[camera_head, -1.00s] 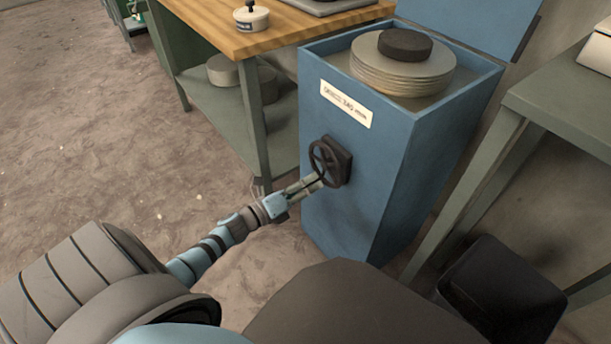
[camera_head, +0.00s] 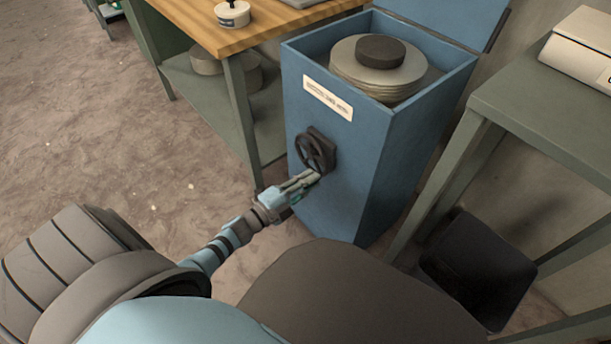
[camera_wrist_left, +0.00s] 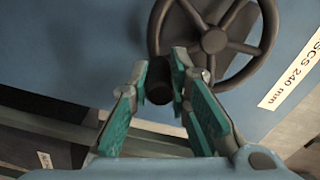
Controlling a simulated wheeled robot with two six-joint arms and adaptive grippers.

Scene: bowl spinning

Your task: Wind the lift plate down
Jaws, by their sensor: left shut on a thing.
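A blue cabinet (camera_head: 335,170) has a dark handwheel (camera_head: 315,152) on its front face. My left gripper (camera_head: 310,178) is at the lower rim of the wheel. In the left wrist view, the gripper (camera_wrist_left: 168,85) has its fingers on either side of the wheel's dark knob (camera_wrist_left: 159,80) and is shut on it. The wheel's spokes and hub (camera_wrist_left: 214,40) show behind and right of the fingers. In the cabinet's open top is a stack of pale discs (camera_head: 350,72) with a smaller dark disc (camera_head: 381,51) on it. The lift plate under the stack is mostly hidden. My right gripper is out of view.
A wooden-topped bench (camera_head: 215,25) with a lower shelf stands left of the cabinet. A green-grey table (camera_head: 540,110) with a pale box (camera_head: 580,50) is at the right. A black bin (camera_head: 478,265) stands beneath it. Open floor lies at the left.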

